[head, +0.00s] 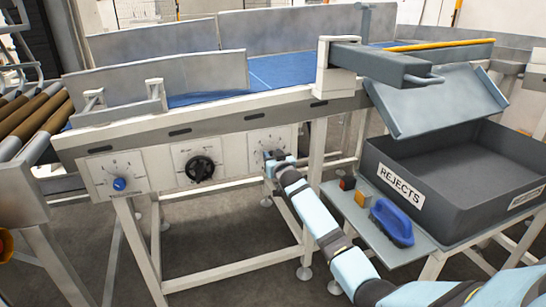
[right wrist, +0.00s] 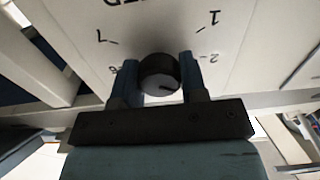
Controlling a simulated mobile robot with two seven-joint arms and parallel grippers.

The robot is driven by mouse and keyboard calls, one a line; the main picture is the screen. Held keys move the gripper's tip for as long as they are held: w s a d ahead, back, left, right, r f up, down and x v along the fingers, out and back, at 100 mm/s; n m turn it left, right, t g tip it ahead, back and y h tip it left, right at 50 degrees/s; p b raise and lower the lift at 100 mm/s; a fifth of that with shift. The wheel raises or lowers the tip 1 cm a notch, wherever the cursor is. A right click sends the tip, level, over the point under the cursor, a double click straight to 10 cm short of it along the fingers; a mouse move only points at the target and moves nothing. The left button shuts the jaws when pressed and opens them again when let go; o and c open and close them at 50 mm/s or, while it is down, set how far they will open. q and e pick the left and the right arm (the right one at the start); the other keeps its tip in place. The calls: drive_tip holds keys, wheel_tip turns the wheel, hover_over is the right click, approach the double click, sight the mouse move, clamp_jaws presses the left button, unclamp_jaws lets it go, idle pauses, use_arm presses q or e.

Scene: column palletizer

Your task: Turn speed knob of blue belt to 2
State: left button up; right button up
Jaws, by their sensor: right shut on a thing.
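The speed knob (right wrist: 160,76) is dark with a grey face and a short dark mark toward its lower right. My right gripper (head: 274,160) is at the rightmost panel under the blue belt (head: 272,72). Its blue fingers stand on both sides of the knob, shut on it. I cannot tell exactly which number the mark meets. My left gripper is out of view.
Left of this dial are a black knob (head: 200,168) and a blue knob (head: 120,184) on their own panels. A grey REJECTS bin (head: 400,187) stands at the right. A side shelf (head: 352,208) holds a blue-handled object (head: 392,224) and small blocks near my arm.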

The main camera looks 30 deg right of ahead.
drive_tip(key=shift+r+n+p, duration=0.25)
drive_tip(key=shift+n+p, duration=0.25)
drive_tip(key=shift+n, duration=0.2)
drive_tip(key=shift+f+n, duration=0.1)
drive_tip(key=shift+n, duration=0.6)
drive_tip(key=shift+f+n+p, duration=0.2)
drive_tip(key=shift+n+p, duration=0.15)
drive_tip(key=shift+n, duration=0.55)
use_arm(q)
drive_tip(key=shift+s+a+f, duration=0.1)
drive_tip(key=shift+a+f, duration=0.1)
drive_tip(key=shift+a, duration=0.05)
use_arm(e)
drive_tip(key=o, duration=0.9)
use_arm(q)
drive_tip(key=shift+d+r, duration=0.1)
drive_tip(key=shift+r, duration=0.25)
